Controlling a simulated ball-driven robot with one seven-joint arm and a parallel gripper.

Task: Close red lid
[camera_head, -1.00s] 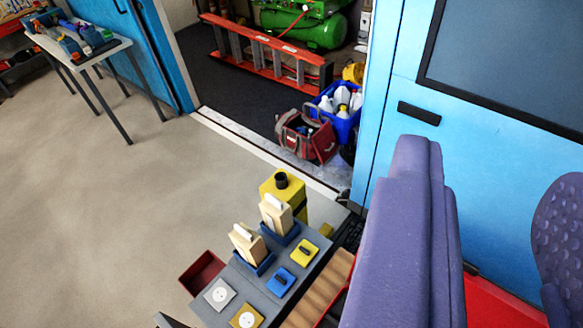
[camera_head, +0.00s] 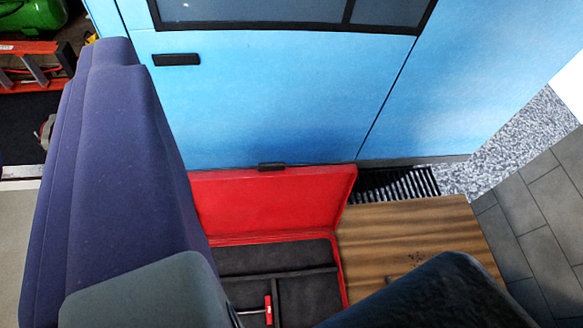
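The red lid (camera_head: 275,203) stands open, raised at the back of a red case (camera_head: 341,272). A small black latch (camera_head: 271,166) sits on its top edge, close to the blue door behind. The case has a dark lining with dividers, and a red-handled tool (camera_head: 268,309) lies in it. Large purple-grey padded parts of mine fill the left side and lower edge and hide the case's left and front. I cannot clearly make out my gripper's fingertips or whether they are open. Nothing of mine visibly touches the lid.
A wooden board (camera_head: 405,238) lies right of the case. A dark floor grate (camera_head: 395,184) runs behind it, before the blue door (camera_head: 260,95). Grey tiles (camera_head: 545,215) are at right. A red ladder (camera_head: 25,62) shows at far left.

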